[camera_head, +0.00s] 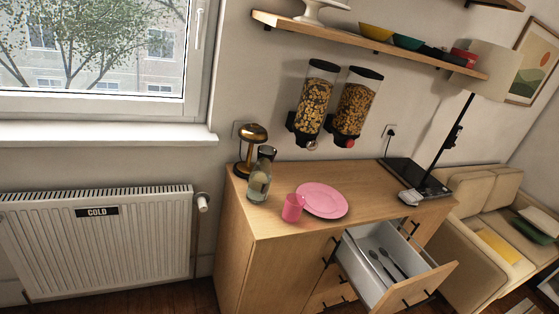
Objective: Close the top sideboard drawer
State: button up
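The wooden sideboard (235,250) stands against the wall, right of the radiator. Its top drawer (420,285) is pulled well out toward the lower right. The drawer has a wooden front with a dark handle and light grey inner walls. Several pieces of cutlery (385,262) lie inside it. My gripper does not show in this view, so its state and its distance from the drawer cannot be seen.
On the sideboard stand a pink plate (322,200), a pink cup (292,208), a glass bottle (259,182), a copper lamp (253,135) and a black lamp (455,130). A white radiator (95,240) is left; a beige sofa (465,240) is close right of the open drawer.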

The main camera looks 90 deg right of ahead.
aim_at(378, 295)
jog(key=z, duration=0.65)
jog(key=i, duration=0.55)
jog(key=z, duration=3.4)
jog(key=i, duration=0.6)
jog(key=u, duration=0.25)
jog(key=k, duration=0.55)
jog(key=z, duration=0.1)
